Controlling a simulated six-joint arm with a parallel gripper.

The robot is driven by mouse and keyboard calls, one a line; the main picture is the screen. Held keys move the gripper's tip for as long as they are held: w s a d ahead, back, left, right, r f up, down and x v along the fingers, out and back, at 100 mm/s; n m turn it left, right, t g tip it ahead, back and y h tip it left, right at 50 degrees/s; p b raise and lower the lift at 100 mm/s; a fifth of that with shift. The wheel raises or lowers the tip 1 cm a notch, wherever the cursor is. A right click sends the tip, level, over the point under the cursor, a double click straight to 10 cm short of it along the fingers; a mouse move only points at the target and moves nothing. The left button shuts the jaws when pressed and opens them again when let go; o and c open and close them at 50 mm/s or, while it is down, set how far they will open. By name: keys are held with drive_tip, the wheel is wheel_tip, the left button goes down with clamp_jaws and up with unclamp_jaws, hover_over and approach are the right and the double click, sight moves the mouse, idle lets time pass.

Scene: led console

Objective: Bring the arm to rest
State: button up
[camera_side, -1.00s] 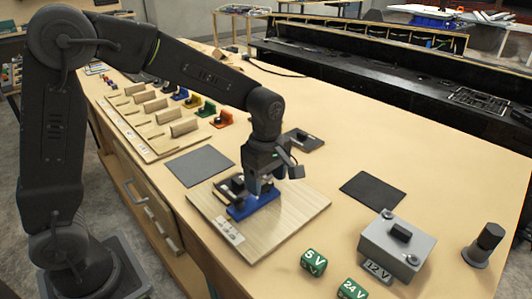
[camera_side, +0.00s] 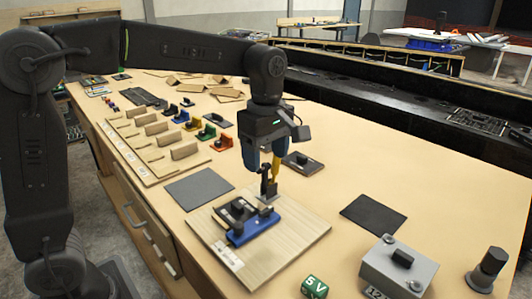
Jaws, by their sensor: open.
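My gripper (camera_side: 267,170) is above the right part of a blue fixture (camera_side: 258,230), pointing down, with its jaws open. A small dark upright part (camera_side: 268,188) stands on the fixture just below the jaws. I cannot tell whether the jaws touch it. A yellow piece (camera_side: 276,168) shows at the right of the jaws; what it belongs to is unclear. The fixture carries black and grey parts and sits on a light wooden board (camera_side: 290,243). My arm reaches across from the left, bent down at the wrist.
A grey mat (camera_side: 199,187) lies left of the board and a dark mat (camera_side: 372,215) right of it. A grey box (camera_side: 398,265), a black cylinder (camera_side: 487,268) and a green "5 V" block (camera_side: 314,287) stand in front. Wooden racks and coloured clips fill the back left.

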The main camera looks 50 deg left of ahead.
drive_tip(key=s+a+f+m+t, duration=0.1)
drive_tip(key=s+a+m+t, duration=0.1)
drive_tip(key=s+m, duration=0.7)
drive_tip(key=s+a+f+m+t, duration=0.1)
drive_tip(key=s+a+m+t, duration=0.1)
drive_tip(key=s+m, duration=0.7)
drive_tip(key=shift+s+a+t, duration=0.25)
drive_tip(key=shift+s+t, duration=0.05)
drive_tip(key=shift+t, duration=0.5)
